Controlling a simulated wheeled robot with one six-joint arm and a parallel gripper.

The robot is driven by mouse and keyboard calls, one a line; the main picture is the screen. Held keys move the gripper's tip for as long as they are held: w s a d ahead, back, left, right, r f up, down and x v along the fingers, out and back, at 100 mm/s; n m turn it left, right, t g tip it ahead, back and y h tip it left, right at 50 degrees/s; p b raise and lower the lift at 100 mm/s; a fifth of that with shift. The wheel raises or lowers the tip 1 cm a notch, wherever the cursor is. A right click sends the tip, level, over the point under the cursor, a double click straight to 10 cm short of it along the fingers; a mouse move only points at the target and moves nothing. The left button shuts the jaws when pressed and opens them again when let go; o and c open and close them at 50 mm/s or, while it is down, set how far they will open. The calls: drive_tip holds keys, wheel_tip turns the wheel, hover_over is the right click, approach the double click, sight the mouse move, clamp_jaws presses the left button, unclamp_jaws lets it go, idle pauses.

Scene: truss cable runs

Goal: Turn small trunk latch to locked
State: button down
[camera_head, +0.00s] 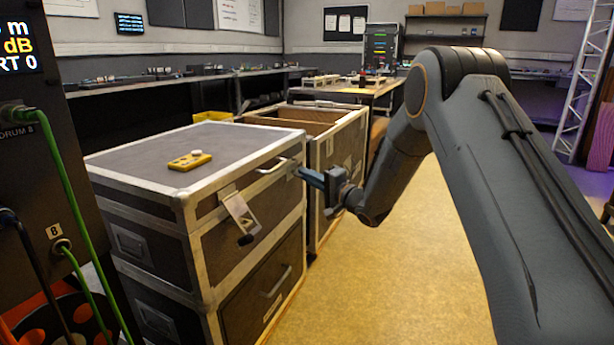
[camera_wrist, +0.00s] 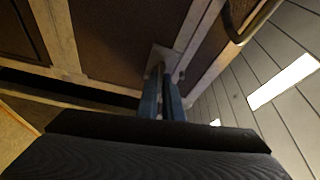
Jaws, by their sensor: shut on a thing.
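The small trunk (camera_head: 150,178) is a dark case with metal edging, at left centre in the head view. My gripper (camera_head: 302,174) reaches it from the right, level with the upper part of its front face, by the right corner. In the wrist view my gripper's blue fingers (camera_wrist: 163,92) are close together at a small metal plate, the small trunk latch (camera_wrist: 162,57), on the metal edging. The fingers are shut on the latch and hide most of its moving part. I cannot tell how far it is turned.
A yellow device (camera_head: 190,161) lies on the trunk's top. A larger open case (camera_head: 338,150) stands close behind the gripper. Yellow floor (camera_head: 385,285) is clear in front. Green cables (camera_head: 68,200) hang at the left.

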drive_tip(key=shift+w+d+f+n+g+y+b, duration=0.15)
drive_tip(key=shift+n+g+y+b, duration=0.8)
drive_tip(key=shift+n, duration=2.45)
drive_tip(key=shift+w+f+n+g+y+b, duration=0.2)
drive_tip(key=shift+n+g+y+b, duration=0.8)
drive_tip(key=shift+n, duration=2.4)
drive_tip(key=shift+w+d+f+n+g+y+b, duration=0.15)
drive_tip(key=shift+n+g+y+b, duration=0.2)
drive_tip(key=shift+n+y, duration=2.15)
drive_tip(key=shift+n+h, duration=0.95)
drive_tip(key=shift+n, duration=0.25)
drive_tip(key=c, duration=1.9)
unclamp_jaws()
drive_tip(key=p+v, duration=0.2)
drive_tip(key=v, duration=0.5)
drive_tip(key=shift+d+f, duration=0.1)
drive_tip(key=shift+d, duration=0.25)
